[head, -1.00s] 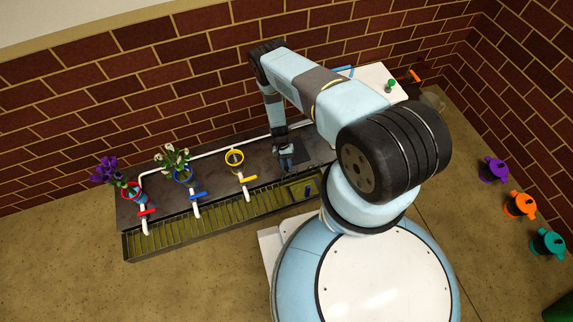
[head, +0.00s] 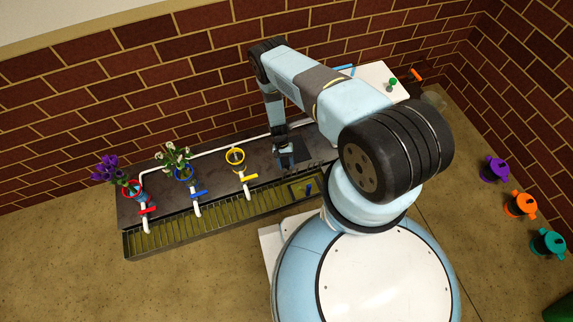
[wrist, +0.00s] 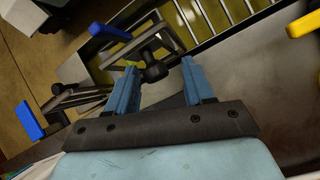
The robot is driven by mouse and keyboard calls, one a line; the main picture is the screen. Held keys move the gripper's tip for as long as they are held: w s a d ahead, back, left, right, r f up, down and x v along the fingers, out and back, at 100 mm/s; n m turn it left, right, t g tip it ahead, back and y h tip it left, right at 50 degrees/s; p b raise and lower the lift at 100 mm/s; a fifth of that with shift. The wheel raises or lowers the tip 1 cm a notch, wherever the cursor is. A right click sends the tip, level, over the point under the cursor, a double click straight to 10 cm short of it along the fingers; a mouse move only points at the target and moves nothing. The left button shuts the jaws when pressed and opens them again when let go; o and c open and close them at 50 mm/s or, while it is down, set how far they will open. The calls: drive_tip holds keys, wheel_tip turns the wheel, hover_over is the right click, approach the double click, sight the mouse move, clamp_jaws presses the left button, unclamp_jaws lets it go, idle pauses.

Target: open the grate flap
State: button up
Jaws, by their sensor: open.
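The grate (head: 200,217) is a long dark channel with bars along the front of the dark bench. At its right end is a small framed panel, apparently the flap (head: 298,189), with a blue tab (head: 309,187) standing on it. It looks lying flat, though its exact angle is unclear. My gripper (head: 286,163) is behind the panel, pointing down. In the wrist view my gripper (wrist: 158,66) has its two blue fingers apart. A black knob-like piece (wrist: 153,70) shows between the fingertips; contact is unclear. A blue tab (wrist: 108,32) shows beyond them.
Yellow (head: 249,178), blue (head: 200,194) and red (head: 148,211) valve handles stick out over the grate on white pipes. Flowers stand in the red and blue rings; the yellow ring (head: 235,156) is empty. Another blue paddle (wrist: 28,120) is left in the wrist view.

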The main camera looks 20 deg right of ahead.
drive_tip(key=v, duration=1.3)
drive_tip(key=shift+r, duration=0.2)
drive_tip(key=shift+w, duration=0.1)
drive_tip(key=shift+c, duration=0.4)
